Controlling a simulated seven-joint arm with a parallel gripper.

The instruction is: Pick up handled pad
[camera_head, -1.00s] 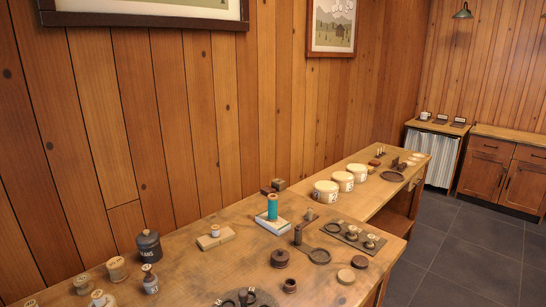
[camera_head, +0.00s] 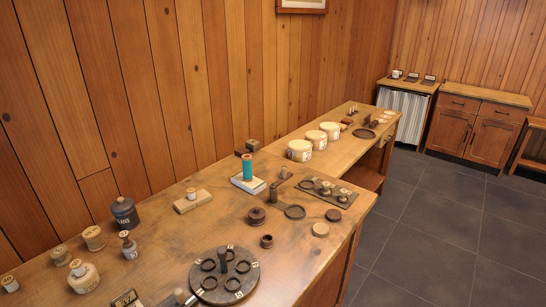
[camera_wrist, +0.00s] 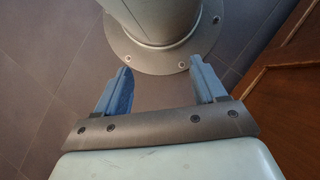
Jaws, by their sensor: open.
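I cannot tell for sure which thing is the handled pad. A flat light-wood block (camera_head: 183,206) with a small white-topped spool (camera_head: 192,193) standing on it lies on the near bench, left of the middle in the head view. A dark round board (camera_head: 207,283) with rings and an upright post stands at the front of the bench. My gripper (camera_wrist: 160,70) is open and empty in the wrist view, with dark floor and my own round base plate beyond its fingers. It does not show in the head view and is away from the bench things.
A teal spool (camera_head: 247,167) stands on a white-and-blue block (camera_head: 248,184). A dark lidded jar (camera_head: 125,213) and several numbered spools stand at left. White round tins (camera_head: 299,150) stand on the farther bench. Grey floor (camera_head: 430,230) is clear at right.

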